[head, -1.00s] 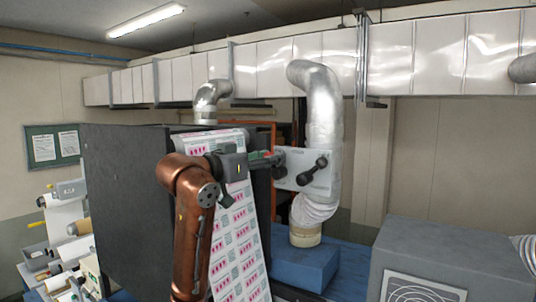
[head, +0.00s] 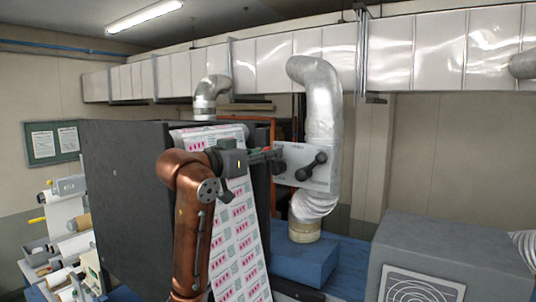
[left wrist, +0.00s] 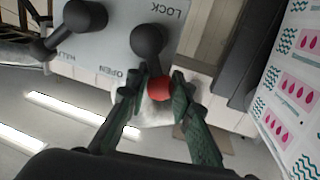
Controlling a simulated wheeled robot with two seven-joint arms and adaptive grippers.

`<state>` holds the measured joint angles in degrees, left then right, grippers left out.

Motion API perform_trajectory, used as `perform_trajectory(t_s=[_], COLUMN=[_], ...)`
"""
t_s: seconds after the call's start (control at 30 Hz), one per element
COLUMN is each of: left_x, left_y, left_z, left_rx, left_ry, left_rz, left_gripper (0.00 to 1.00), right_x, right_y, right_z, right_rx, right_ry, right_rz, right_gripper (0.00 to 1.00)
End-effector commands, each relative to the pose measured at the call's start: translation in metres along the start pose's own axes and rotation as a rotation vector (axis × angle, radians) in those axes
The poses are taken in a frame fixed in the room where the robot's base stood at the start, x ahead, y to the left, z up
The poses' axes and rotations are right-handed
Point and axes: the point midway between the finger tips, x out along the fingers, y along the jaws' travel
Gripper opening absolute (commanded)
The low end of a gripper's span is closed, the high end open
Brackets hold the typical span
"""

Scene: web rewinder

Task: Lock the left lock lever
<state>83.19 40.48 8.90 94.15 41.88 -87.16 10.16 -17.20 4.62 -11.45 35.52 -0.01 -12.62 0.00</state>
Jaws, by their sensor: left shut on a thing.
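A pale plate (head: 320,178) with two black levers sits beside the silver duct, right of the printed web. In the left wrist view the plate (left wrist: 115,40) appears upside down, with LOCK and OPEN lettering. The left lock lever (left wrist: 148,42) is black with a red knob (left wrist: 159,88), which points toward my gripper. My left gripper (left wrist: 159,90) is shut on the red knob, with one green finger on each side. In the head view my left gripper (head: 268,155) reaches the plate's left edge; its fingers partly hide the lever. My right gripper is out of view.
A second black lever (head: 312,166) is on the plate's right side. The printed web (head: 238,240) hangs down behind my left arm, in front of a dark cabinet (head: 125,200). A blue base (head: 305,262) and grey box (head: 450,250) lie lower right.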

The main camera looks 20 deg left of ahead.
Motion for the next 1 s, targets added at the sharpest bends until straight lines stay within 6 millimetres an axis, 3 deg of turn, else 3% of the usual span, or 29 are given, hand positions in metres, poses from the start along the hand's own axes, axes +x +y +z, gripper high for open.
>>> perform_trajectory(t_s=[0.57, 1.0], left_x=[0.000, -0.001], left_y=[-0.005, -0.015], left_z=[0.006, 0.023], left_rx=[-0.086, -0.424], left_ry=[0.011, 0.069], left_rz=[-0.002, -0.002], left_gripper=[0.00, 0.00], right_x=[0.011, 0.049], right_y=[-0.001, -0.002], right_z=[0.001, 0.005], right_rx=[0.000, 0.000], right_ry=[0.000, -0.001], right_rz=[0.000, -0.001], right_gripper=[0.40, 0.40])
